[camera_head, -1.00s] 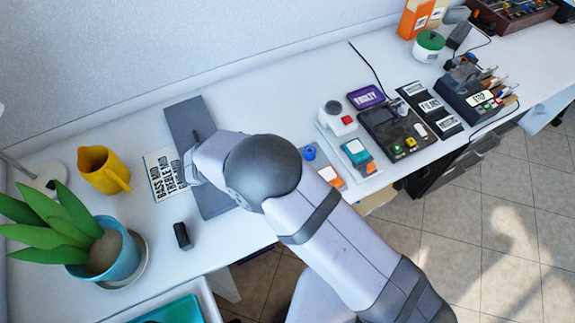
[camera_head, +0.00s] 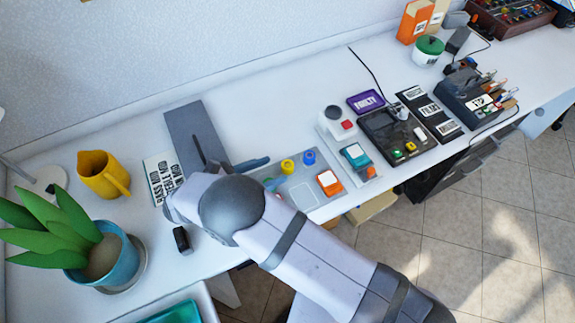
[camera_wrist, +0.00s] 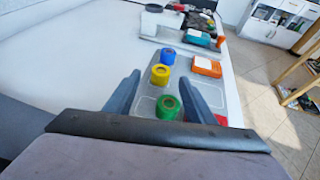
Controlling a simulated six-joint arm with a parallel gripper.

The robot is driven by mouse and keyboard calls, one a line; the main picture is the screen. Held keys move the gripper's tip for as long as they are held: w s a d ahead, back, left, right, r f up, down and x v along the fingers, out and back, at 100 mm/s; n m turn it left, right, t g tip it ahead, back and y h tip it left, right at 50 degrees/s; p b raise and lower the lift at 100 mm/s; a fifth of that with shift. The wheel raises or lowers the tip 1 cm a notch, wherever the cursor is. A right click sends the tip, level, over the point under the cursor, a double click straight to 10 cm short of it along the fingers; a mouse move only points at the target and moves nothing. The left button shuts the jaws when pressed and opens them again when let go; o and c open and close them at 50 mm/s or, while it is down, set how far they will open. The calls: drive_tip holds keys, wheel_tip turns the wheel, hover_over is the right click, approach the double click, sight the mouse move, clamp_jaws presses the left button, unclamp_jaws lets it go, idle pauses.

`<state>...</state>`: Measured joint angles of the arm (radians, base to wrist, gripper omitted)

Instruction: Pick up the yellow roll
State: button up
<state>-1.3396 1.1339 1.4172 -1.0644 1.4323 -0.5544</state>
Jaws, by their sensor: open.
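The yellow roll (camera_head: 287,166) stands on a grey tray (camera_head: 322,166) in the head view, beside a blue roll (camera_head: 309,157). In the wrist view the yellow roll (camera_wrist: 160,74) is in the middle of a row, between the blue roll (camera_wrist: 168,55) and a green roll (camera_wrist: 168,107). My gripper (camera_wrist: 159,77) is open and empty. Its two dark blue fingers point towards the rolls, with the green roll showing between them and the yellow roll near the line of the tips. In the head view a finger shows left of the yellow roll.
An orange device (camera_head: 329,182) lies on the tray right of the rolls. A teal device (camera_head: 355,155) and a white device with a red button stand farther right. A yellow jug (camera_head: 103,173) and potted plant (camera_head: 105,253) stand at the left. The desk behind the tray is clear.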

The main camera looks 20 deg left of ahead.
sight(287, 165)
drive_tip(key=p+x, duration=0.1)
drive_tip(key=x, duration=0.3)
drive_tip(key=shift+d+r+p, duration=0.1)
drive_tip(key=shift+r+p, duration=0.05)
drive_tip(key=shift+p, duration=0.15)
drive_tip(key=shift+w+d+f, duration=0.2)
drive_tip(key=shift+w+f, duration=0.05)
drive_tip(key=shift+w, duration=0.05)
drive_tip(key=c, duration=1.2)
